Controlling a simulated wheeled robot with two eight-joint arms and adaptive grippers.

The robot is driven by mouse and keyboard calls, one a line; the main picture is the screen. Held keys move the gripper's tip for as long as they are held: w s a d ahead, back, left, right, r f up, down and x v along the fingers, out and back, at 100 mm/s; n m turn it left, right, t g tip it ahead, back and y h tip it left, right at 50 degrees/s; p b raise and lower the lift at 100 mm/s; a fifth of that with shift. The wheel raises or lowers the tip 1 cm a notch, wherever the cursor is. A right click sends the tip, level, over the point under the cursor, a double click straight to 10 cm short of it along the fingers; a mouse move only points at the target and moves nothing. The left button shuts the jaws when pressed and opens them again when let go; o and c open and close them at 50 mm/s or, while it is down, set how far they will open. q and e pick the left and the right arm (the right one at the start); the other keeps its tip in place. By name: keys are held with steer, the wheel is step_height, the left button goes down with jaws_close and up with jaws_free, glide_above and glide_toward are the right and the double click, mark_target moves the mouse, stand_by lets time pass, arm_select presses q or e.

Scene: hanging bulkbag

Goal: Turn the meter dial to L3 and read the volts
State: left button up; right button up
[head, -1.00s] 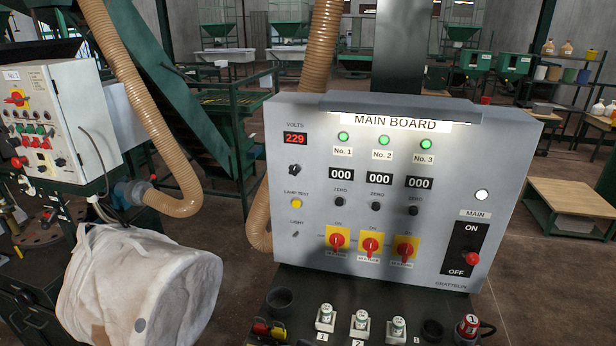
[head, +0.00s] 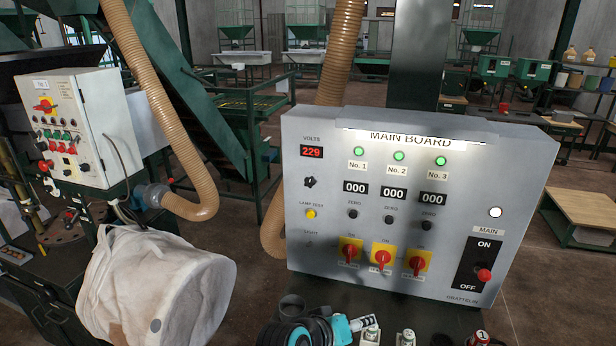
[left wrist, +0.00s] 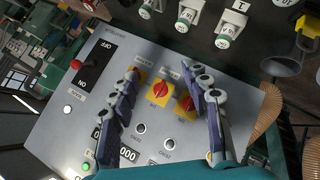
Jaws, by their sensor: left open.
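The grey main board (head: 460,180) stands in front of me. Its volts display (head: 311,152) glows red and reads 229. The small black meter dial (head: 310,182) sits just below the display; its setting is too small to read. My left gripper (head: 318,328), black and teal, is at the bottom of the head view, below and apart from the dial. In the left wrist view its fingers (left wrist: 166,80) are spread and empty in front of the board's red and yellow switches. The dial cannot be made out there. My right gripper is not in view.
Three rotary switches (head: 383,257) and a main ON/OFF switch (head: 484,275) stick out of the board. Small numbered items (head: 405,338) stand on the ledge below. A white bag (head: 150,285), a ribbed hose (head: 180,150) and another control box (head: 75,125) are at left.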

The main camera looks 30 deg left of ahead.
arm_select(q)
steer(key=w+a+r+n+t+p, duration=0.4)
steer(key=w+a+r+n, duration=0.2)
steer(key=w+r+n, duration=0.4)
steer(key=n+t+y+p, duration=0.3)
steer(key=n+y, duration=0.4)
steer(key=n, duration=0.8)
glide_toward(309, 183)
steer(key=w, duration=0.2)
steer(key=x, duration=0.7)
steer(key=shift+a+f, duration=0.15)
steer(key=shift+a, duration=0.1)
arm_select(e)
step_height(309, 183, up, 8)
arm_select(q)
steer(key=shift+s+m, duration=0.1)
steer(key=shift+m, duration=0.2)
jaws_close()
